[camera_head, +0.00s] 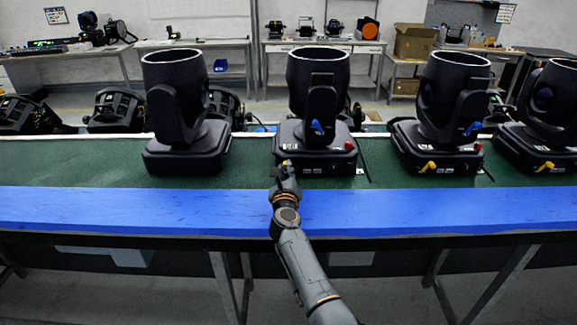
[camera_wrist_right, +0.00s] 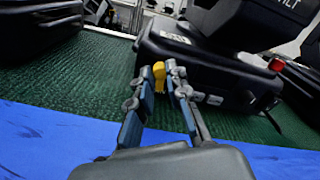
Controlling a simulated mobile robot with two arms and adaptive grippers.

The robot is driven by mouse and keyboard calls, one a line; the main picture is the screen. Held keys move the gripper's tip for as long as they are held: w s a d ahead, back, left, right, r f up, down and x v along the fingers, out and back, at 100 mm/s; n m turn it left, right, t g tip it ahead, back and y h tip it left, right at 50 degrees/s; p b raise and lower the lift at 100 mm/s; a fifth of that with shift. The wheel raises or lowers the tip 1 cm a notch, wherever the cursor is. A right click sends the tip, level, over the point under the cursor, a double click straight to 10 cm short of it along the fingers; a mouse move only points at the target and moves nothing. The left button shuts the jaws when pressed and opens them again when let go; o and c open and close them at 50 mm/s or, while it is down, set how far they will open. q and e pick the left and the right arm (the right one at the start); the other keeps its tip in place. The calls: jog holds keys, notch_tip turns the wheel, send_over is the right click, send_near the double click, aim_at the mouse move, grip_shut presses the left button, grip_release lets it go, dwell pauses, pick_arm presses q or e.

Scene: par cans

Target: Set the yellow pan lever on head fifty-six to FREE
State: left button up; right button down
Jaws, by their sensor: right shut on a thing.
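A black moving head (camera_head: 318,90) stands upright on its base, second from left in the head view, with a blue lever (camera_head: 317,127) on its yoke. Its base (camera_wrist_right: 205,65) fills the upper right of the wrist view. My right gripper (camera_head: 284,167) is at the front left of that base. In the wrist view its fingers (camera_wrist_right: 158,84) are shut on the small yellow pan lever (camera_wrist_right: 159,70) at the base's corner. The gripper hides that lever in the head view. The lever's FREE marking and the head's number cannot be read. My left gripper is out of view.
Other moving heads stand to the left (camera_head: 178,105) and right (camera_head: 452,100) on the green mat (camera_head: 100,165). A red knob (camera_wrist_right: 276,64) sits on the base, right of my fingers. The blue front strip (camera_head: 120,208) of the bench is clear.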

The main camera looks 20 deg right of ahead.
jog(key=shift+w+a+f+n+p, duration=0.1)
jog(key=shift+a+n+p, duration=0.15)
jog(key=shift+n, duration=0.5)
jog(key=shift+a+f+n+p, duration=0.1)
jog(key=shift+a+n+p, duration=0.1)
jog(key=shift+n, duration=0.55)
jog(key=c, duration=1.3)
grip_release()
